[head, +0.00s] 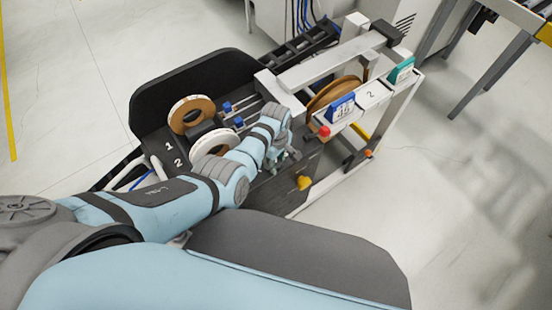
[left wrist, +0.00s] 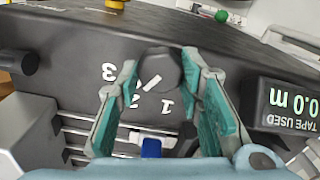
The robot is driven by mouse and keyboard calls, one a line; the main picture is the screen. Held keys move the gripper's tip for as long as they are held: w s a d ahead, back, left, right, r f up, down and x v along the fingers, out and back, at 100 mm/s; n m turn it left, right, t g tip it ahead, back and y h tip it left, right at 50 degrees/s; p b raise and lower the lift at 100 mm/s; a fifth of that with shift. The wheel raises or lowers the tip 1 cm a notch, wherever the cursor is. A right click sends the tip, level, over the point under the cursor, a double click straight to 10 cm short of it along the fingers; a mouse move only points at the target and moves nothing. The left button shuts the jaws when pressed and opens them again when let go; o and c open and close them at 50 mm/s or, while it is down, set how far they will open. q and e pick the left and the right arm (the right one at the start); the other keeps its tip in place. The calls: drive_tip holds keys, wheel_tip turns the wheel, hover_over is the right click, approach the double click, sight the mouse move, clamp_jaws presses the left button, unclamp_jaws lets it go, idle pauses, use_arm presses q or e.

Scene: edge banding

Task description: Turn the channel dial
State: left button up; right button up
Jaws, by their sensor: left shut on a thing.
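The channel dial (left wrist: 163,70) is a dark grey knob on a dark panel, with white numerals 1, 2 and 3 around it in the left wrist view. Its white pointer line slants toward the 2, which is partly hidden by a finger. My left gripper (left wrist: 161,68) has its teal-padded fingers on both sides of the dial and is shut on it. In the head view my left gripper (head: 280,156) is at the machine's near side, and the dial is hidden there. My right gripper is not in view.
A brown tape roll (head: 192,114) and a white roll (head: 212,145) lie on the machine's left. A tape-used display (left wrist: 287,105) reads 0.0 m beside the gripper. A red knob (head: 324,131) and a yellow knob (head: 304,182) stick out nearby. Floor at right is open.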

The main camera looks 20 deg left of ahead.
use_arm(q)
drive_tip(key=m, duration=0.3)
drive_tip(key=shift+m, duration=2.1)
drive_tip(key=o, duration=1.2)
drive_tip(key=shift+c, duration=0.2)
